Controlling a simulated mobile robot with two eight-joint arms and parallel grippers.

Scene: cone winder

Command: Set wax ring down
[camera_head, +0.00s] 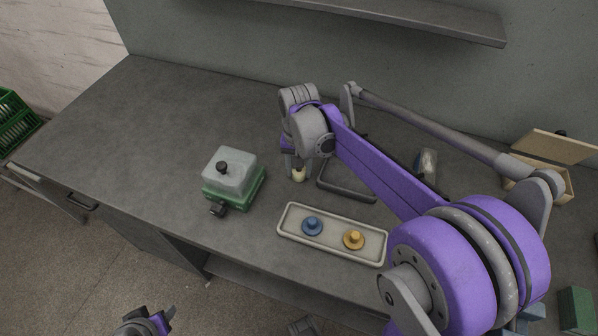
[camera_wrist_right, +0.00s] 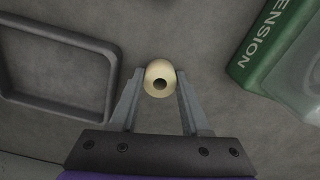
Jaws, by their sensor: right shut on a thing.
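The wax ring (camera_wrist_right: 159,70) is a small cream piece with a dark hole. It sits between the two fingertips of my right gripper (camera_wrist_right: 156,84), which is shut on it. In the head view, the wax ring (camera_head: 298,175) shows under my right gripper (camera_head: 298,168), over the worktop between the green box and the dark frame-like tray. I cannot tell whether it touches the worktop. Part of my left arm (camera_head: 145,324) shows at the bottom left, low and away from the worktop; its fingers are not clear.
A dark rimmed tray (camera_wrist_right: 108,80) lies left of the ring in the wrist view. A green box (camera_head: 235,190) with a clear lid and black knob stands left in the head view. A pale tray (camera_head: 333,241) holds blue and yellow knobbed pieces. The worktop's left is clear.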

